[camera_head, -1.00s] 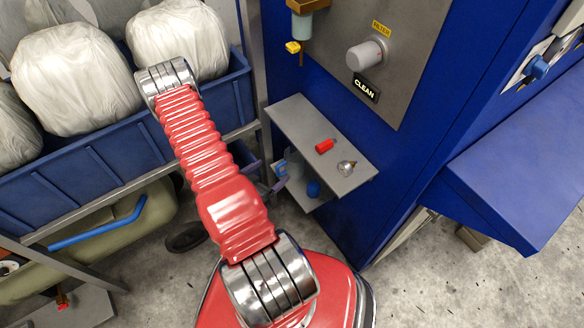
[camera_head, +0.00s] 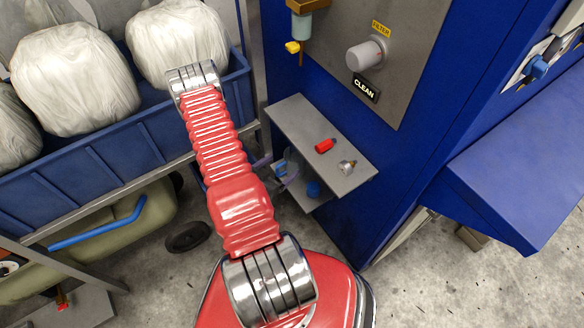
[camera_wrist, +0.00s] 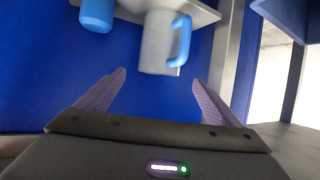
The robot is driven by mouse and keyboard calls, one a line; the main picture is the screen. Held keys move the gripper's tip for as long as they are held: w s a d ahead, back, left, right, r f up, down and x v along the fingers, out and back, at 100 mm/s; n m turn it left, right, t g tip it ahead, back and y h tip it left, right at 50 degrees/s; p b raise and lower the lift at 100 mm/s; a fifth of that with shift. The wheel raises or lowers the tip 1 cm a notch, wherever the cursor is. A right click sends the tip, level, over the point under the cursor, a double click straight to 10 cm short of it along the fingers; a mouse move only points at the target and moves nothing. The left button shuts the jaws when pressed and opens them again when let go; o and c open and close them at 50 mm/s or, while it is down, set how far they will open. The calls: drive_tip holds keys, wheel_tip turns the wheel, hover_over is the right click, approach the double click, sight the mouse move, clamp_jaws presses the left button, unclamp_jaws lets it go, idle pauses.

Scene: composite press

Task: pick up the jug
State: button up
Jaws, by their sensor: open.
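The jug (camera_wrist: 160,42) is pale grey with a light blue handle, which is on its right side in the wrist view. It stands at the lower shelf, beyond my fingertips. My gripper (camera_wrist: 158,78) is open and empty, with its two purple fingers spread apart and the jug's near end roughly in line with the gap. In the head view the jug's blue handle (camera_head: 281,168) shows on the lower shelf, close to my purple fingers (camera_head: 277,174). Most of the jug is hidden there by the upper shelf and my gripper.
A blue cup (camera_wrist: 97,12) stands beside the jug, and shows in the head view (camera_head: 313,189). The grey upper shelf (camera_head: 300,120) overhangs them, holding a red item (camera_head: 325,145) and a small metal piece (camera_head: 347,167). A blue bin (camera_head: 110,130) with white bundles is left.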

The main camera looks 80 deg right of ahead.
sight(286, 163)
drive_tip(key=shift+x, duration=1.95)
drive_tip(key=shift+d, duration=0.1)
drive_tip(key=x, duration=0.5)
drive_tip(key=shift+s+r, duration=0.1)
drive_tip(key=shift+r, duration=0.05)
drive_tip(key=shift+c, duration=0.3)
drive_tip(key=c, duration=1.5)
